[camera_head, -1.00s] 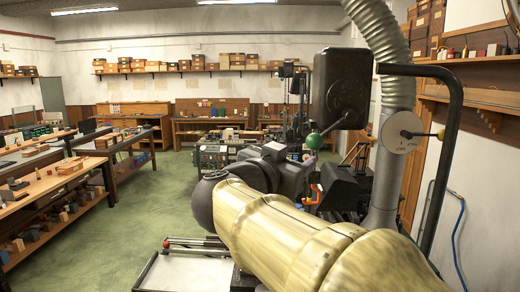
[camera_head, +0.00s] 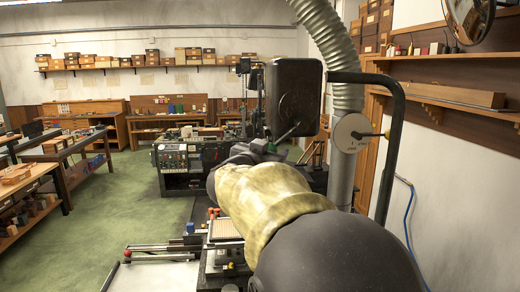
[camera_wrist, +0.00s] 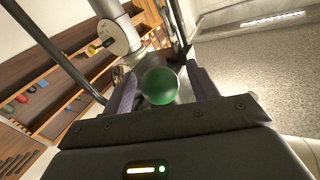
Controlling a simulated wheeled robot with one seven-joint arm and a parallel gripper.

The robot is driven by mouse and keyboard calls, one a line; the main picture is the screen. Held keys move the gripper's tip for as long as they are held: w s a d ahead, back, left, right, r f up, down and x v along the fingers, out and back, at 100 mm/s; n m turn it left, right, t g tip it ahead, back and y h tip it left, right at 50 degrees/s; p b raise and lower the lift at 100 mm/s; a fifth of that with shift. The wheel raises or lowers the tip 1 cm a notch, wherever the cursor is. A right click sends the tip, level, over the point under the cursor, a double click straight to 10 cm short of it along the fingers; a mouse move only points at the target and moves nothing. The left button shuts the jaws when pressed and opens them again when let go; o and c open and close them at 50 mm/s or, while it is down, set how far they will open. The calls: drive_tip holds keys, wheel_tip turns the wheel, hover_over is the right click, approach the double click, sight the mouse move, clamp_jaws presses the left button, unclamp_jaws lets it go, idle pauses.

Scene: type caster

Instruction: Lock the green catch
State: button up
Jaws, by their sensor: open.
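The green catch (camera_wrist: 160,86) shows a round green ball knob in the wrist view. It lies between the two dark fingers of my gripper (camera_wrist: 161,78), which are open on either side of it. I cannot tell whether either finger touches the ball. In the head view my gripper (camera_head: 262,149) is at the lower end of the catch's thin lever (camera_head: 289,131), below the dark machine housing (camera_head: 294,95). The ball is mostly hidden there by my gripper.
A curved dark bar (camera_head: 397,120), a grey duct (camera_head: 348,165) and a round white dial (camera_head: 351,133) stand close on the right. A black machine (camera_head: 185,168) stands to the left. Green floor (camera_head: 120,205) is clear farther left.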

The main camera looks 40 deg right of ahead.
drive_tip(key=shift+c, duration=0.5)
clamp_jaws()
